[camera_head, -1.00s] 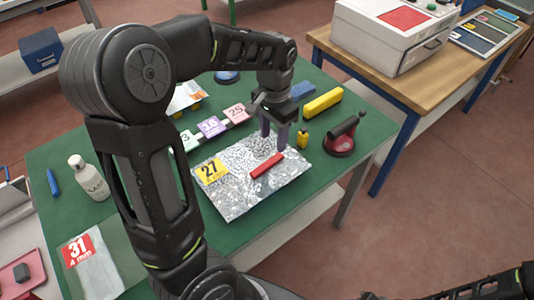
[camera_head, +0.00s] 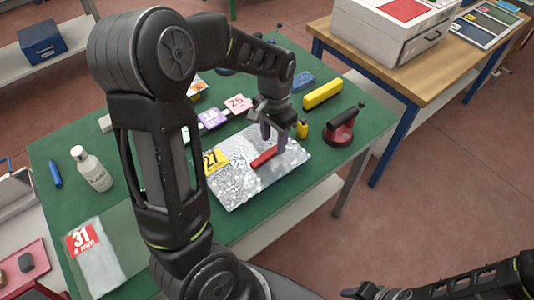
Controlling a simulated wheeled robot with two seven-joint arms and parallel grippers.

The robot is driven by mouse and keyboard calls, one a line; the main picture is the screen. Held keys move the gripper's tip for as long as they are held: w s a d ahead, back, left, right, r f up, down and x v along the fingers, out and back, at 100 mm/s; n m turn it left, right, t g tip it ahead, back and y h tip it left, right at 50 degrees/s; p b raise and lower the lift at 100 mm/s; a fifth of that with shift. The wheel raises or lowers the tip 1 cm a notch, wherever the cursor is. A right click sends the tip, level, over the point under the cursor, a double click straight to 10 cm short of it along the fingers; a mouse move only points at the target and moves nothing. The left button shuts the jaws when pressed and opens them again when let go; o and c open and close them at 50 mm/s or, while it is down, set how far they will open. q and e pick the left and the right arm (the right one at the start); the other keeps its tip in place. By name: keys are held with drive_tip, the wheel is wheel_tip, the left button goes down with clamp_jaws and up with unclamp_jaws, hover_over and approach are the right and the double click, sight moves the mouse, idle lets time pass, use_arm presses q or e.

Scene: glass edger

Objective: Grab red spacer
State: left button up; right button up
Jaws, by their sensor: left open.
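The red spacer (camera_head: 264,156) is a short red bar lying on a silvery, textured glass sheet (camera_head: 240,187) on the green table. My left gripper (camera_head: 274,137) points down with its two dark fingers apart, just above and behind the spacer's right end. The fingertips overlap the sheet in the picture, and I cannot tell how far above it they are. Nothing shows between the fingers. My right arm shows at the bottom right, and its gripper (camera_head: 362,291) is low near the bottom edge, away from the table; its jaws are unclear.
A small yellow bottle (camera_head: 302,129), a red suction cup (camera_head: 341,130) and a yellow bar (camera_head: 323,94) are close right of the gripper. A white bottle (camera_head: 93,170) stands at left. The green table's front right is clear.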

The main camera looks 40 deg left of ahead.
sight(274, 149)
use_arm(q)
drive_tip(key=shift+f, duration=1.6)
clamp_jaws()
